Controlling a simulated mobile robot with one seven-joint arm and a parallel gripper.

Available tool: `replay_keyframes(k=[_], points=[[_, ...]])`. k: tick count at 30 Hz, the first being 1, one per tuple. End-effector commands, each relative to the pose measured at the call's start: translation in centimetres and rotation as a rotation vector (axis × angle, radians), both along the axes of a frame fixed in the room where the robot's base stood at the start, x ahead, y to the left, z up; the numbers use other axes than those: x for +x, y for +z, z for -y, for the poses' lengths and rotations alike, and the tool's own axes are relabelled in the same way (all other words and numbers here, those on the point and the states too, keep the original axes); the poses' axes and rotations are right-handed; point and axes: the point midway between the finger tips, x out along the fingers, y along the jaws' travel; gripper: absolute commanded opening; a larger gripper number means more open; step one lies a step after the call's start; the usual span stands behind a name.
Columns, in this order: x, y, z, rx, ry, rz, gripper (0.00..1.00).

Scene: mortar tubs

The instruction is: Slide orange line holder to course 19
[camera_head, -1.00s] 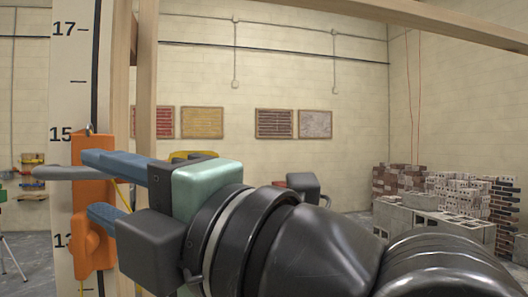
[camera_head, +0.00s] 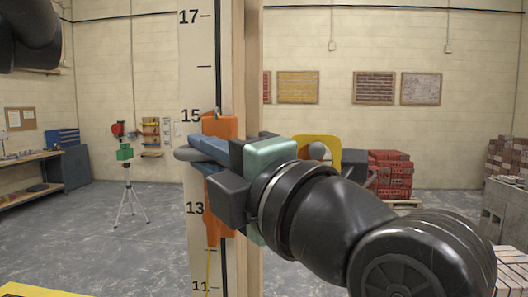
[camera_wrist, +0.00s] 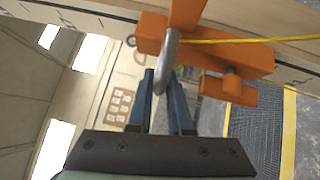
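The orange line holder (camera_head: 219,126) sits on the upright white numbered pole (camera_head: 198,62). Its top is close to the 15 mark and its lower end is below the 13 mark. A rounded grey lever (camera_head: 184,154) sticks out from it. My gripper (camera_head: 197,158) has its blue fingers closed together at this lever, across the front of the holder. No 19 mark shows in either view.
A wooden post (camera_head: 246,70) stands directly right of the pole. A yellow line (camera_wrist: 240,41) runs from the holder. A tripod with a green instrument (camera_head: 124,154) and a workbench (camera_head: 25,175) stand at the left. A red brick stack (camera_head: 388,174) is behind my arm.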

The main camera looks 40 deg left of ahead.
Motion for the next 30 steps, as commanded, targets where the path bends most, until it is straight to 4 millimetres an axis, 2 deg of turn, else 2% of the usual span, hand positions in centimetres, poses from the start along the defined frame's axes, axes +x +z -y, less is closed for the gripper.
replay_keyframes(k=[2,30], points=[[0.0,0.02,0.01,0.0,0.0,0.0,0.0],[-0.01,0.06,0.02,0.002,0.0,-0.001,0.0]])
